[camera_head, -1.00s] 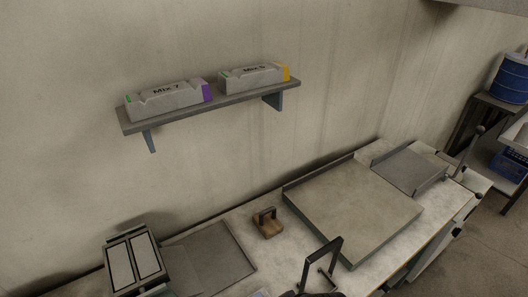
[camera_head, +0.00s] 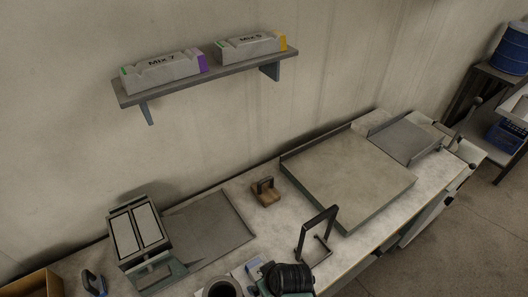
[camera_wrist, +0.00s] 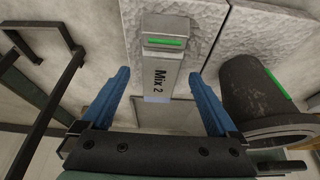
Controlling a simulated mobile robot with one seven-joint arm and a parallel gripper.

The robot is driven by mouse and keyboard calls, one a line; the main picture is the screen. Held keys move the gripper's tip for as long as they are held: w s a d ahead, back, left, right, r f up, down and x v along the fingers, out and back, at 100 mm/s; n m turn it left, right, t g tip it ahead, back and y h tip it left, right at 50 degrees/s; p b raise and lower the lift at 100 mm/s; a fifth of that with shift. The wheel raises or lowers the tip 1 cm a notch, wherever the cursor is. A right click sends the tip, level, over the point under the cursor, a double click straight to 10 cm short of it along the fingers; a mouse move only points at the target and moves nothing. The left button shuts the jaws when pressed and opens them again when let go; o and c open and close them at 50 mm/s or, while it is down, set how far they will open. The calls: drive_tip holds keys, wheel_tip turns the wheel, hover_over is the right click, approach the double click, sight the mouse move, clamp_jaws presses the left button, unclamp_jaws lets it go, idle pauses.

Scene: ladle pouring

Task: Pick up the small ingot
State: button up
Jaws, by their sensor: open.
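The small ingot (camera_wrist: 167,50) is a grey bar labelled "Mix 2", with a green stripe at its far end and a pale lavender near end, in the wrist view. My gripper (camera_wrist: 161,76) is open, with one blue finger to each side of the ingot in the picture. Gaps show between the fingers and the bar. I cannot tell how far above it the fingertips are. In the head view my wrist shows at the bottom edge and hides most of this spot; a small bluish-grey piece (camera_head: 253,265) beside it may be the ingot's end.
A dark round vessel (camera_wrist: 255,92) stands close on the right in the wrist view. A black metal frame (camera_head: 318,236) stands near my wrist. A wooden block with handle (camera_head: 266,192) and a large slab (camera_head: 346,180) are on the bench. A shelf (camera_head: 210,78) holds two labelled ingots.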

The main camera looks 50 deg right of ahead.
drive_tip(key=shift+w+d+f, duration=0.1)
drive_tip(key=shift+w+f, duration=0.1)
drive_tip(key=shift+f, duration=0.3)
drive_tip(key=shift+c, duration=0.3)
clamp_jaws()
drive_tip(key=shift+r, duration=0.1)
